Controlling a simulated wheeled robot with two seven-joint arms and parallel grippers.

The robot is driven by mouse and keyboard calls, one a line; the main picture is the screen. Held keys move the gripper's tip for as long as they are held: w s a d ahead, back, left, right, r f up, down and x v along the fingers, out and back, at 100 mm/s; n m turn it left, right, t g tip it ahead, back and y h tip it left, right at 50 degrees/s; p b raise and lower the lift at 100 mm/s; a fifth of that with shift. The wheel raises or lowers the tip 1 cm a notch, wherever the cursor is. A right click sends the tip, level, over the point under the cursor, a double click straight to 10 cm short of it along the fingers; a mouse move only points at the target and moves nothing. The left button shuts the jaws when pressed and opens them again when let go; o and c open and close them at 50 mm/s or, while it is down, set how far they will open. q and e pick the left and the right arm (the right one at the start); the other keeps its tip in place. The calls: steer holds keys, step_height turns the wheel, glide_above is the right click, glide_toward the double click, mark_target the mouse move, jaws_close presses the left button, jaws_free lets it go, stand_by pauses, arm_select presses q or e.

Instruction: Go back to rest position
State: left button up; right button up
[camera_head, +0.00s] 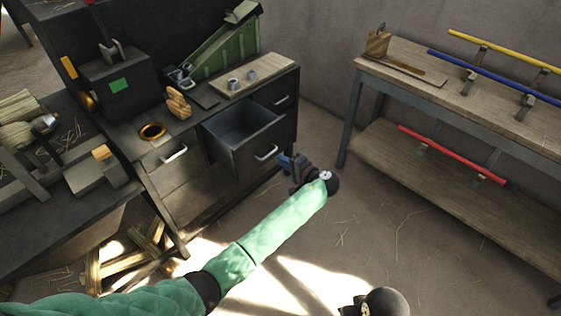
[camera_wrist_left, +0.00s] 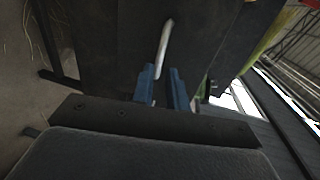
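My left arm, in a green sleeve, reaches from the lower left across the head view. My left gripper (camera_head: 290,162) is beside the front of the dark cabinet, near the open drawer (camera_head: 243,130). In the left wrist view its two blue fingers (camera_wrist_left: 162,88) stand apart with a gap between them, with nothing held. A pale drawer handle (camera_wrist_left: 164,38) lies ahead of the fingertips, apart from them. Of my right arm only a dark rounded part (camera_head: 385,302) shows at the bottom edge of the head view; its gripper is not visible.
The dark workbench (camera_head: 125,130) carries a green rack (camera_head: 228,50), a tape roll (camera_head: 152,131) and a board with metal rings (camera_head: 238,82). At right, a wooden shelf table (camera_head: 400,62) holds yellow, blue and red rods. The floor (camera_head: 350,225) between them is clear apart from straw.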

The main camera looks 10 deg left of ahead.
stand_by(0.4)
arm_select(q)
steer(key=s+d+r+n+g+h, duration=0.1)
steer(key=s+d+r+h, duration=0.1)
steer(key=r+h, duration=0.25)
steer(key=s+d+r+n+g+h, duration=0.1)
steer(key=s+d+r+h, duration=0.15)
steer(key=r, duration=0.25)
steer(key=s+a+r+n+g+h, duration=0.1)
steer(key=s+a+h, duration=0.15)
steer(key=s, duration=0.25)
steer(key=s+a+r+h, duration=0.1)
steer(key=s+r+h, duration=0.15)
steer(key=s, duration=0.25)
steer(key=s+a+f+n+g, duration=0.1)
steer(key=s+a+f, duration=0.2)
steer(key=s, duration=0.9)
steer(key=s+a+f+g+h, duration=0.1)
steer(key=s+a+f, duration=0.3)
steer(key=s, duration=0.7)
steer(key=s+a+f+n+g, duration=0.1)
steer(key=s+a+f+g, duration=0.2)
steer(key=s, duration=0.9)
step_height(320, 180, down, 4)
steer(key=shift+s+a+r+n+h, duration=0.15)
steer(key=shift+s+a+n+h, duration=0.15)
steer(key=shift+a, duration=0.1)
steer(key=shift+a, duration=0.1)
